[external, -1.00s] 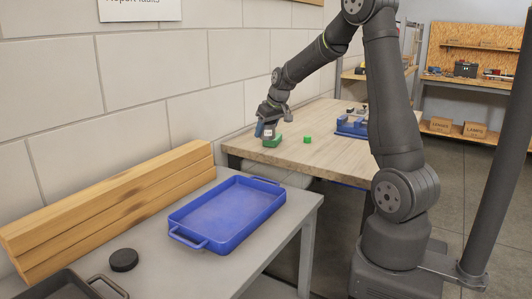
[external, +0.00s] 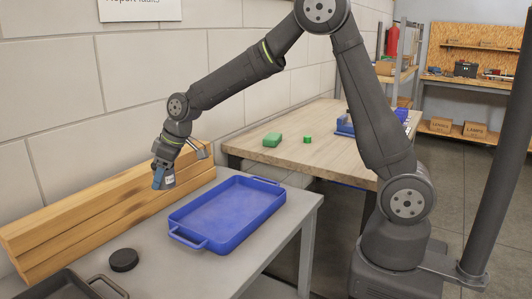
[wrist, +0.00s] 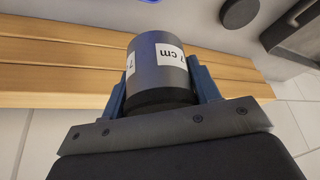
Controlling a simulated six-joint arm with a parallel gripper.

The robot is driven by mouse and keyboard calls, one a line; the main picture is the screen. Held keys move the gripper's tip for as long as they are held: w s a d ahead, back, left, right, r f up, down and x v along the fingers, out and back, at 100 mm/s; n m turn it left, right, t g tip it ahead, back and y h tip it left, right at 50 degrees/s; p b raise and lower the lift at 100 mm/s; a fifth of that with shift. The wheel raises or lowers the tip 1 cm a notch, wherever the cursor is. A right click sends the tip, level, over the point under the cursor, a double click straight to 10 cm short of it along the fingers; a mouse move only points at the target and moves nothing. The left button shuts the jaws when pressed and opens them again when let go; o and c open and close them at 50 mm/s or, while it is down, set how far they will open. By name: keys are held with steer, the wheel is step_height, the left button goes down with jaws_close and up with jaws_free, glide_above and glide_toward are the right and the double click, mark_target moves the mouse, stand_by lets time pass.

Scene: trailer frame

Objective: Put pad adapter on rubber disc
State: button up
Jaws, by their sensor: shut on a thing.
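My gripper (external: 163,178) is shut on the pad adapter, a grey cylinder with a white label, and holds it in the air in front of the stacked wooden beams. In the wrist view the pad adapter (wrist: 158,65) sits between the two blue fingers, and its label reads "7 cm". The rubber disc (external: 124,260), flat, round and black, lies on the grey table below and to the left of my gripper. It also shows at the top right of the wrist view (wrist: 239,12). The pad adapter is clear of the disc.
Wooden beams (external: 110,213) are stacked along the wall. A blue tray (external: 228,217) lies to the right on the grey table, and a dark tray (external: 62,287) is at the front left.

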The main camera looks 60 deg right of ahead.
steer(key=s+a+n, duration=0.1)
steer(key=s+a, duration=0.1)
steer(key=a, duration=0.5)
glide_toward(113, 257)
steer(key=shift+w+a+f, duration=0.1)
steer(key=shift+w+f, duration=0.05)
steer(key=shift+w, duration=0.35)
steer(key=shift+w+f, duration=0.15)
steer(key=shift+w, duration=0.35)
steer(key=shift+a+f, duration=0.3)
steer(key=shift+a, duration=0.15)
steer(key=shift+f, duration=1.95)
steer(key=shift+f, duration=0.1)
steer(key=o, duration=1.4)
steer(key=shift+f, duration=0.1)
